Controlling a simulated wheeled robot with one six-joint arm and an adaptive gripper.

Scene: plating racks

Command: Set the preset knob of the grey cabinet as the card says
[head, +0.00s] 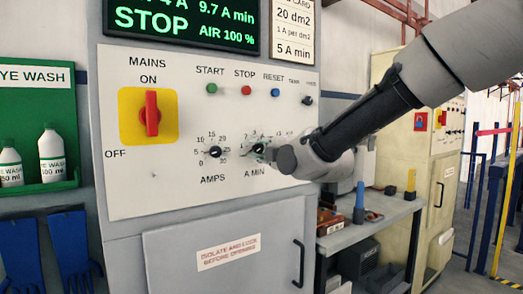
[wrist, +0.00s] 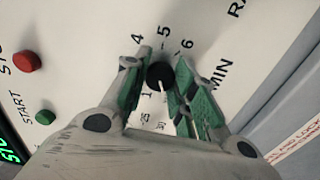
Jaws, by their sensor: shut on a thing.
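The grey cabinet (head: 125,255) fills the left and middle of the head view. Its A MIN knob (wrist: 160,74) is small and black, with a white mark toward its lower side in the wrist view. Numbers 4, 5 and 6 show above it there. My gripper (head: 266,152) reaches it from the right in the head view. In the wrist view my gripper (wrist: 158,80) has its green-padded fingers shut on the knob from both sides. The card (head: 293,30) reads 20 dm2, 1 A per dm2, 5 A min. The fingers hide part of the dial.
The AMPS knob (head: 215,152) is left of the A MIN knob. The red mains switch (head: 151,114) stands above left. START (head: 211,88), STOP (head: 246,90) and RESET (head: 275,92) buttons sit above. The display (head: 183,20) shows 9.7 A min. A bench (head: 365,235) stands to the right.

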